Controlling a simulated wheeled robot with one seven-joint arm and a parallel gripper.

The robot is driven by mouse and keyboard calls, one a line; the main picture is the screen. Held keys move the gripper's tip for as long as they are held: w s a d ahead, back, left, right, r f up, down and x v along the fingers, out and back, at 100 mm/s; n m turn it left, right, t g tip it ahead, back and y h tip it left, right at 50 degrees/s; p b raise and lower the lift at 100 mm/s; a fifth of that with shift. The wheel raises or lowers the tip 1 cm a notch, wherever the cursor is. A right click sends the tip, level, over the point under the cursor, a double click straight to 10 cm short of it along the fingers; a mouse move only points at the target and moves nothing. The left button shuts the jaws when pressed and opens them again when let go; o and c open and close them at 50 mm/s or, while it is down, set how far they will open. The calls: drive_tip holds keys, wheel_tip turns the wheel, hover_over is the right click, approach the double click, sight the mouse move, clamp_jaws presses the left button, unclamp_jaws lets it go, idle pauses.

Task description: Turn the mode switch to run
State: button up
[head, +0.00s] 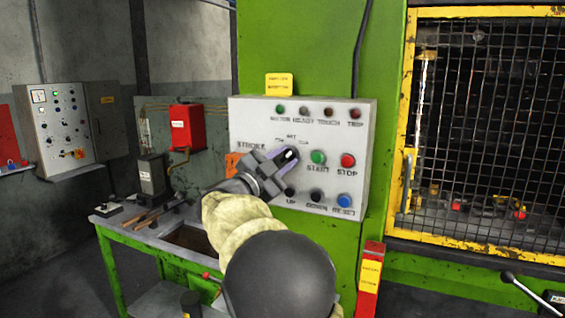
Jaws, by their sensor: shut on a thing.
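The mode switch (289,155) is a dark knob with a light mark on the light grey control panel (362,122), left of the green start button. Small position labels stand above it. My gripper (286,157) is at the switch, its fingers on either side of the knob, and it is shut on it. The light mark points up and slightly right. The fingers hide part of the knob, and the small labels are too blurred to read surely.
The green start button (318,157) and red stop button (348,160) sit close right of my gripper. Black buttons and a blue reset button (344,201) lie below. A yellow-framed mesh guard (410,120) stands to the right. A green workbench (120,240) stands at lower left.

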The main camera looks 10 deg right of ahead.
drive_tip(key=o, duration=0.6)
drive_tip(key=shift+a, duration=0.1)
drive_tip(key=b+v, duration=0.3)
drive_tip(key=v, duration=1.4)
drive_tip(key=shift+s+f, duration=0.1)
drive_tip(key=shift+f, duration=0.05)
